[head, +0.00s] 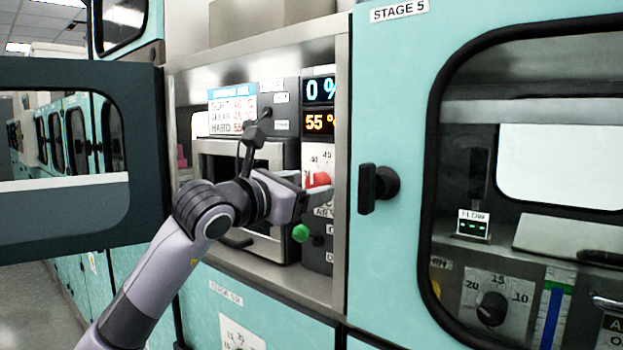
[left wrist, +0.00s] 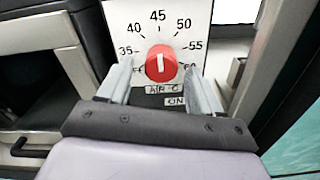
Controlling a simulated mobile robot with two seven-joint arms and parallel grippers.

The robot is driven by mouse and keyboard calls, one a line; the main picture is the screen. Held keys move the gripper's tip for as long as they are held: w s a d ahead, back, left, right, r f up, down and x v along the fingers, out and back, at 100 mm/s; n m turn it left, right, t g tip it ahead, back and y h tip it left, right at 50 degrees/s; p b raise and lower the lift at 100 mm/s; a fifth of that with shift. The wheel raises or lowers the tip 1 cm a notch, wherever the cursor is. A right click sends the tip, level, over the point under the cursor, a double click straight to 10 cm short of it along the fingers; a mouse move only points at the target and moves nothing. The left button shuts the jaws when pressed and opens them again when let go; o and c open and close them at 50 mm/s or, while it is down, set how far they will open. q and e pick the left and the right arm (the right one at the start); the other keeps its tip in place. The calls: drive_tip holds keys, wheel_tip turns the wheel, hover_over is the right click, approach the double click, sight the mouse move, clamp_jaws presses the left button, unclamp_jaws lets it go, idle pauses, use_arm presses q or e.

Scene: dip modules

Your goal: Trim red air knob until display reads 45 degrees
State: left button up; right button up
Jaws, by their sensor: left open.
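The red air knob (head: 318,180) sits on a white dial plate at the right of the recessed panel. In the left wrist view the red knob (left wrist: 161,63) has a vertical white mark, in line with the 45 at the top of its scale. The orange display (head: 319,122) above it reads 55 with a degree sign. My left gripper (head: 312,188) is open at the knob. In the left wrist view its fingers (left wrist: 159,72) stand either side of the knob, with gaps visible; I cannot tell their exact depth. My right gripper is out of view.
A blue display (head: 319,90) reads 0 %. A green button (head: 300,232) is just below my gripper. A settings card (head: 232,110) is at the upper left of the recess. An open dark door (head: 140,180) stands left, and a teal door with a black handle (head: 377,188) right.

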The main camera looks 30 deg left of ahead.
use_arm(q)
drive_tip(key=shift+w+d, duration=0.1)
drive_tip(key=shift+w, duration=0.6)
drive_tip(key=c, duration=1.1)
drive_tip(key=shift+o, duration=0.2)
drive_tip(key=shift+f, duration=0.1)
